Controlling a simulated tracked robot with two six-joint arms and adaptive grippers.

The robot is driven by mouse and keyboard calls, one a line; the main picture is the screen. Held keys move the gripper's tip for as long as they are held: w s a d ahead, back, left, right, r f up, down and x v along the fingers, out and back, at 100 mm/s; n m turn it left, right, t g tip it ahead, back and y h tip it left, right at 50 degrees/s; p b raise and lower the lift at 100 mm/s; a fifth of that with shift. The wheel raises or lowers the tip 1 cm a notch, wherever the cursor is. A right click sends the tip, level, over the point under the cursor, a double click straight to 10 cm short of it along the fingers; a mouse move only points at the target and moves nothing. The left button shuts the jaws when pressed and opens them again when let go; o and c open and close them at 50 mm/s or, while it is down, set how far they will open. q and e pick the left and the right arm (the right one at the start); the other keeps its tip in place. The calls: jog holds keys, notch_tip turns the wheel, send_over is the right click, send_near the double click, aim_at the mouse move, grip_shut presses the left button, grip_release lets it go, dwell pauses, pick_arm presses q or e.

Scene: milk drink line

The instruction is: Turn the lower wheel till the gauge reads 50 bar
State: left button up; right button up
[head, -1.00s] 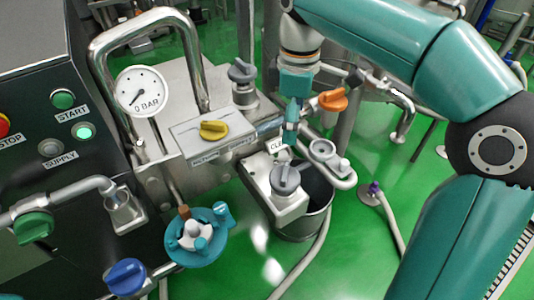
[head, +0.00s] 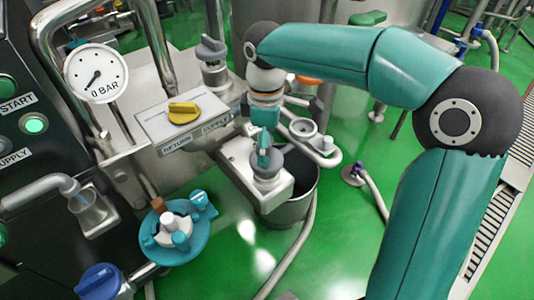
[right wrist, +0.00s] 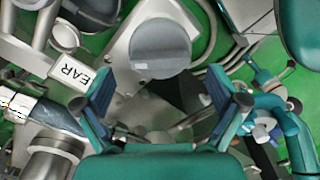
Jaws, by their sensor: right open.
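The lower wheel is a teal handwheel (head: 177,250) with a pale hub and a side knob, low at the left in the head view. The white round gauge (head: 95,73), marked BAR, stands above it, with its needle near 0. My right gripper (head: 263,160) points down above a grey round knob (head: 266,182), to the right of the wheel and apart from it. In the right wrist view my right gripper (right wrist: 160,82) is open and empty, with the grey knob (right wrist: 160,47) beyond its fingers. My left gripper is out of view.
A yellow knob (head: 183,113) sits on the steel box above the wheel. A blue knob (head: 98,282) is at the lower left, near the wheel. A steel bucket (head: 300,200) stands below the grey knob.

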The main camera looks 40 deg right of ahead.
jog(key=shift+f, duration=1.25)
jog(key=c, duration=1.1)
